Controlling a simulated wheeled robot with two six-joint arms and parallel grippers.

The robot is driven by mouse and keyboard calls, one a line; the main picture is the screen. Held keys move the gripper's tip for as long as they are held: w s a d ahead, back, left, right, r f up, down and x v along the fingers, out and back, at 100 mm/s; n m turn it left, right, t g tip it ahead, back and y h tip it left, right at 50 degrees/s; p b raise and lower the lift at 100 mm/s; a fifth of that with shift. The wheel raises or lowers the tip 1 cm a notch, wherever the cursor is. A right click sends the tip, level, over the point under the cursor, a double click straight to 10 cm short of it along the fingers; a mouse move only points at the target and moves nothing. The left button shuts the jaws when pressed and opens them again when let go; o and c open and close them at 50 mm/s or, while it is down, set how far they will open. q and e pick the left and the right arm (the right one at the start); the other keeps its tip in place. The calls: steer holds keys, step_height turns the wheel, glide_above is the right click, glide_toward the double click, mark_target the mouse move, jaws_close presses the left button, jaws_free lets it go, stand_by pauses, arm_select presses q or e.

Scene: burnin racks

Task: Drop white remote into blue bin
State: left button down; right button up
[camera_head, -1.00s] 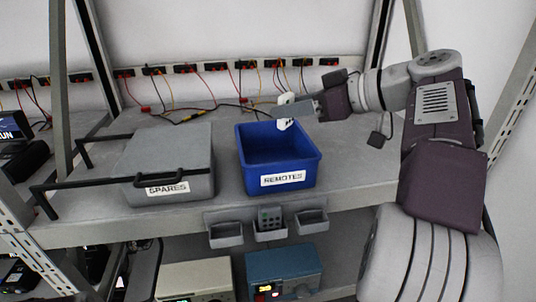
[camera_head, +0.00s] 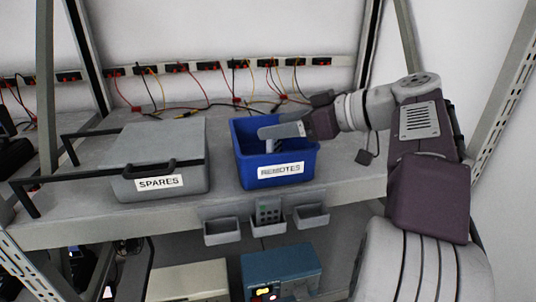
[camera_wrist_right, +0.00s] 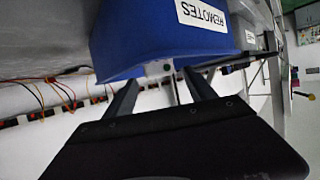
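The blue bin (camera_head: 303,160), labelled REMOTES, stands on the shelf and fills the top of the right wrist view (camera_wrist_right: 130,30). My right gripper (camera_head: 267,145) is over the bin's opening with its fingers spread apart. In the right wrist view my right gripper (camera_wrist_right: 160,80) also shows two separated fingers. A small pale piece with a dark green spot (camera_wrist_right: 155,69) shows between them at the bin's edge; I cannot tell whether it is the white remote. The white remote is not clearly visible in the head view. My left gripper is not in view.
A lidded grey box (camera_head: 150,150) labelled SPARES, with black handles, stands left of the bin. Small grey holders (camera_head: 222,232) hang on the shelf's front, with a grey keypad device (camera_head: 268,210) in the middle one. Wires and sockets (camera_head: 180,68) line the back wall.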

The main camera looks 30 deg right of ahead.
steer(key=shift+d, duration=0.25)
steer(key=shift+s+d, duration=0.1)
steer(key=shift+s, duration=0.1)
steer(key=b+v, duration=0.2)
steer(key=v, duration=0.6)
steer(key=shift+s+d, duration=0.15)
steer(key=shift+s, duration=0.15)
steer(key=shift+r, duration=0.15)
